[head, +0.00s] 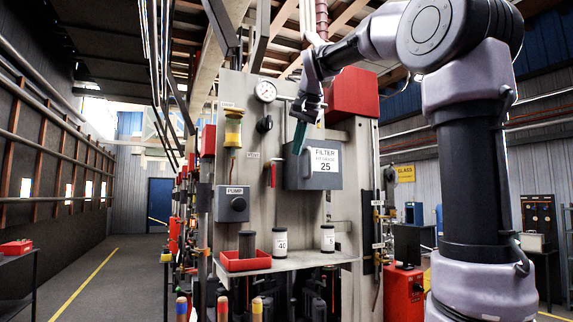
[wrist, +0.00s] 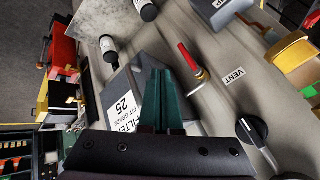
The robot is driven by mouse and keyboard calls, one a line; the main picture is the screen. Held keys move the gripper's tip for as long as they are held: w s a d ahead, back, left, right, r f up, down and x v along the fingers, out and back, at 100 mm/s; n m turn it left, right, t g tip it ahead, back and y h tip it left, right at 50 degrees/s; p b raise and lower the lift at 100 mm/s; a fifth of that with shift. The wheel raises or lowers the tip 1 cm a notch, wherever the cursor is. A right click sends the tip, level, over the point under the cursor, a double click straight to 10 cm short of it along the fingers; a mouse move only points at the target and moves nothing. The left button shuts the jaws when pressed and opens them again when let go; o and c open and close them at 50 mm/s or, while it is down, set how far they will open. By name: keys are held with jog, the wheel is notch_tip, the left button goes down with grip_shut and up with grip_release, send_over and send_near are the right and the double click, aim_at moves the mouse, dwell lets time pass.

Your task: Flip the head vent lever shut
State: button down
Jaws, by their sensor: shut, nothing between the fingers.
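The vent lever (head: 273,175) has a red handle and is mounted on the grey panel, just left of the filter box. Its handle hangs downward from its pivot in the head view. The lever (wrist: 189,58) also shows in the wrist view, beside the VENT label (wrist: 234,76). My gripper (head: 299,150) has teal fingers, which are together and empty. It is in front of the top of the filter box, right of and above the lever. In the wrist view my gripper (wrist: 161,72) is apart from the lever, with a gap between them.
The filter box (head: 322,168) sticks out of the panel right of the lever. The pump box (head: 232,204) is lower left. A black knob (head: 264,124) and a gauge (head: 265,90) are above. A shelf (head: 300,262) below holds a red tray (head: 245,262) and jars.

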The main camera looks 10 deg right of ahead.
aim_at(273, 176)
jog(key=w+a+f, duration=0.3)
jog(key=w+f, duration=0.4)
jog(key=w, duration=0.1)
jog(key=shift+w+a+f, duration=0.2)
jog(key=shift+w+f, duration=0.05)
